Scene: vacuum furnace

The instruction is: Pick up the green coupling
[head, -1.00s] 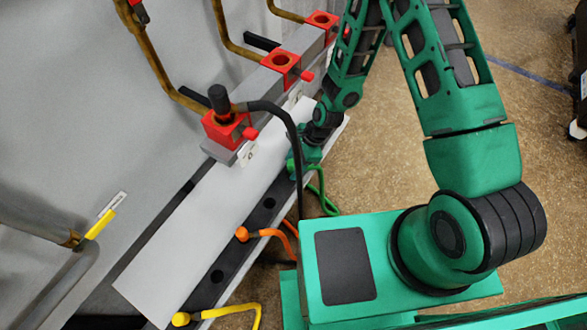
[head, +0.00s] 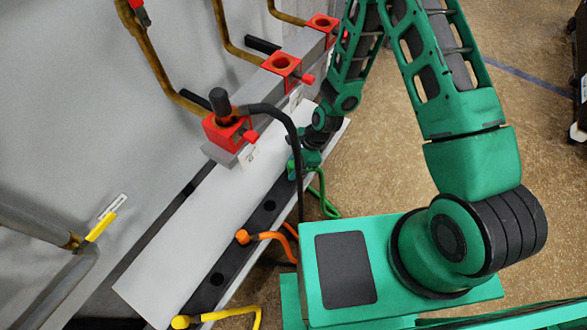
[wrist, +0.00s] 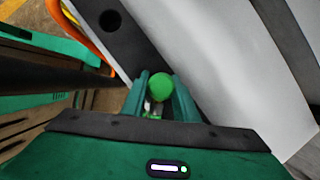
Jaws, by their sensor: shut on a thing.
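The green coupling (wrist: 161,87) shows in the wrist view as a bright green round end between the two fingers of my gripper (wrist: 156,92). My gripper is shut on it, with a finger on each side. In the head view my gripper (head: 301,165) is at the dark holed strip beside the white panel. There the coupling itself is hidden by my gripper, and only its green hose (head: 324,195) shows, hanging below and to the right. I cannot tell whether the coupling is still seated in the strip.
An orange coupling (head: 242,237) and a yellow coupling (head: 181,322) sit along the dark strip (head: 217,279). Red blocks (head: 281,64) stand on a grey rail behind. A black hose (head: 290,122) from the nearest block hangs close to my gripper. The white panel (head: 205,215) is bare.

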